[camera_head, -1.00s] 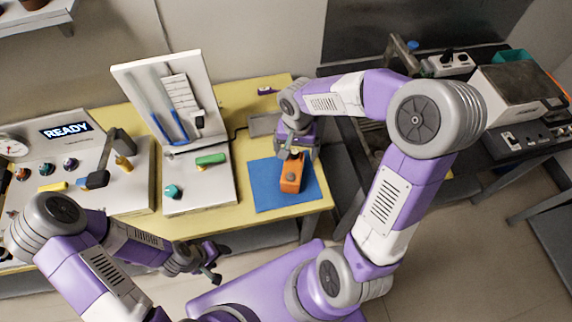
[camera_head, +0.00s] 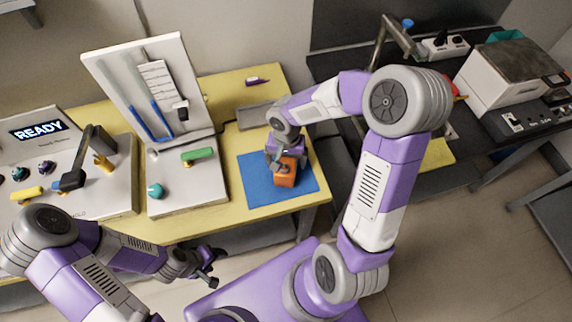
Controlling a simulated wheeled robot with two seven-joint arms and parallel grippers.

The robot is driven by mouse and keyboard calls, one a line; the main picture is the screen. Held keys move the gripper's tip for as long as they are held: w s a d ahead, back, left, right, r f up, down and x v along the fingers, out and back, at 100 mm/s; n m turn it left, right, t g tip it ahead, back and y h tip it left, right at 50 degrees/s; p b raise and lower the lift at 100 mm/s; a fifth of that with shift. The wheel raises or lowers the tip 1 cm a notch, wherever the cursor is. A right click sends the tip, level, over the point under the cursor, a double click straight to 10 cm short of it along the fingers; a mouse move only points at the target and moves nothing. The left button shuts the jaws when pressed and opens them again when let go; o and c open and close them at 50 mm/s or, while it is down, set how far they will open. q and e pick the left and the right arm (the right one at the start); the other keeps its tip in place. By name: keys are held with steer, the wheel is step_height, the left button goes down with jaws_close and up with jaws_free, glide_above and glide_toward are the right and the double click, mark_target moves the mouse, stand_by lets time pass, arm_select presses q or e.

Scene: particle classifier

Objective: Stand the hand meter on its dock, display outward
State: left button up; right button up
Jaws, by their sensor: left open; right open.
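The orange hand meter (camera_head: 285,178) is on the blue mat (camera_head: 257,182) at the right end of the yellow table. My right gripper (camera_head: 286,163) is open, directly above and at the far end of the meter, hiding part of it. I cannot tell whether its fingers touch the meter, or which way the display faces. A flat grey plate (camera_head: 256,117) lies behind the mat; I cannot tell whether it is the dock. My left gripper (camera_head: 211,272) is open and empty in front of the table's near edge.
A white panel unit (camera_head: 188,205) with a green handle (camera_head: 198,154) and a teal knob (camera_head: 156,190) stands left of the mat. The console with a READY display (camera_head: 38,130) is further left. A dark bench (camera_head: 490,118) with equipment stands at the right.

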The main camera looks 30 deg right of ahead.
steer(key=shift+f, duration=0.1)
steer(key=shift+c, duration=0.2)
steer(key=c, duration=1.4)
